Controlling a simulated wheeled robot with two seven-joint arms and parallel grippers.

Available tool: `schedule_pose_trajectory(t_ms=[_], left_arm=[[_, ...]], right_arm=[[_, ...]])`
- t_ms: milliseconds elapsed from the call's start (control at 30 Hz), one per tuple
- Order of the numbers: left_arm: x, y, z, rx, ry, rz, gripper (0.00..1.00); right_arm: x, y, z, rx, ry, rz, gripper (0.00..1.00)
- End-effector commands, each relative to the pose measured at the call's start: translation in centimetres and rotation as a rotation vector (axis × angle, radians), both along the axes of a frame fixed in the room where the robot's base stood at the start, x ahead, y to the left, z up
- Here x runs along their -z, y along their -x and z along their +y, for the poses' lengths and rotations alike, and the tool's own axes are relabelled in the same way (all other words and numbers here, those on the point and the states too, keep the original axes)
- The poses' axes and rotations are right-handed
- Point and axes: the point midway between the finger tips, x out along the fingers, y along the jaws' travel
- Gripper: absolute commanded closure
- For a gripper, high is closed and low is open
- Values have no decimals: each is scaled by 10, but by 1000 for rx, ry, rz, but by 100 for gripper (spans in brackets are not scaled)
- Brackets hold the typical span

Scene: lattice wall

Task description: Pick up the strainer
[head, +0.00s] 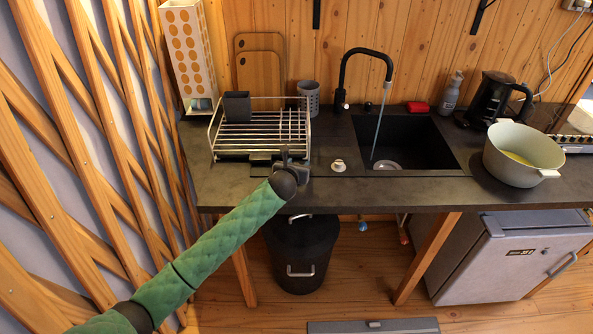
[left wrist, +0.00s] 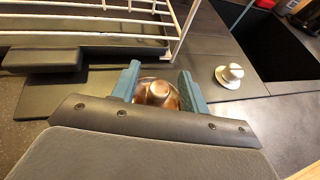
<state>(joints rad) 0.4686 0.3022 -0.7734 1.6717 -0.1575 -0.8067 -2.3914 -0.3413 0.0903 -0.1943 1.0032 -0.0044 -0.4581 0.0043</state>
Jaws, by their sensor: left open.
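My left gripper (head: 291,157) is over the front of the dark counter, in front of the dish rack. In the left wrist view its two blue-grey fingers (left wrist: 159,76) are open, one on each side of a rounded, shiny, copper-coloured metal piece (left wrist: 158,93) with a raised round top. I cannot tell whether the fingers touch it. A small silvery piece with a wide brim and a knob (left wrist: 231,75) lies on the counter to the right, apart from the gripper. It also shows in the head view (head: 338,166). I cannot tell which of these is the strainer.
The wire dish rack (head: 262,146) stands just behind my left gripper. The black sink (head: 432,157) with a running tap (head: 365,62) is to the right, and a large pot (head: 523,155) stands beyond it. A wooden lattice (head: 95,130) is at the left.

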Motion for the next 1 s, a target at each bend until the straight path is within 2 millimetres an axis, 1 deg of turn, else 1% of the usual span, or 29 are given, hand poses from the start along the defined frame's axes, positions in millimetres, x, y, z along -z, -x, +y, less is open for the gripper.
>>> schedule_pose_trajectory(t_ms=[100, 333, 367, 400, 467, 500, 567, 600, 867, 1000], left_arm=[[2, -6, -1, 0, 1, 0, 55], [3, -7, -1, 0, 0, 0, 55], [3, -7, -1, 0, 0, 0, 57], [3, -7, -1, 0, 0, 0, 65], [3, -7, -1, 0, 0, 0, 77], [3, -7, -1, 0, 0, 0, 85], [3, -7, -1, 0, 0, 0, 96], [3, -7, -1, 0, 0, 0, 100], [3, -7, -1, 0, 0, -1, 100], [-4, -7, -2, 1, 1, -4, 100]], right_arm=[[1, 5, -1, 0, 1, 4, 61], [2, 6, -2, 0, 1, 5, 61], [2, 6, -2, 0, 1, 5, 61], [2, 6, -2, 0, 1, 5, 61], [2, 6, -2, 0, 2, 5, 61], [2, 6, -2, 0, 2, 5, 61], [2, 6, -3, 0, 2, 6, 61], [2, 6, -3, 0, 2, 6, 61], [2, 5, -5, 1, 4, 4, 61], [5, 3, -4, 1, 4, 5, 61]])
